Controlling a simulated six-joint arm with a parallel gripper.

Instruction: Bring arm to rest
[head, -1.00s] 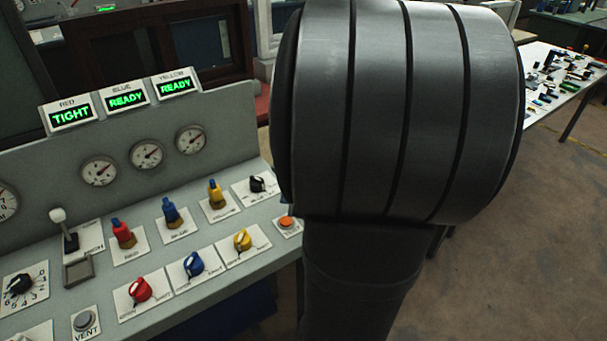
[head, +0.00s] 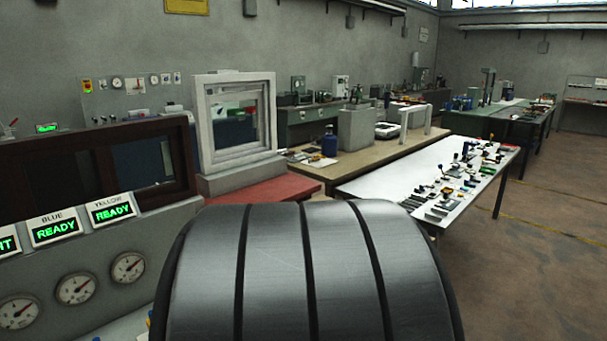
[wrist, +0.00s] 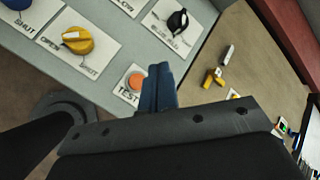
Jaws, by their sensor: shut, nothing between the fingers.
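My gripper (wrist: 160,76) shows in the wrist view as two blue fingers pressed together, with nothing between them. It is over the edge of the grey control panel (wrist: 125,52), just right of the orange TEST button (wrist: 135,82) in the picture. I cannot tell whether it touches the panel. A yellow knob (wrist: 78,40) and a black knob (wrist: 178,20) sit farther up the panel. In the head view a large dark link of my arm fills the bottom middle and my gripper is out of sight.
In the head view, the blue display (head: 55,228) and yellow display (head: 111,210) read READY above gauges (head: 76,288). A white table (head: 390,182) with many small parts stands at right. A white-framed window (head: 236,125) stands behind. Brown floor (head: 545,235) is open at right.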

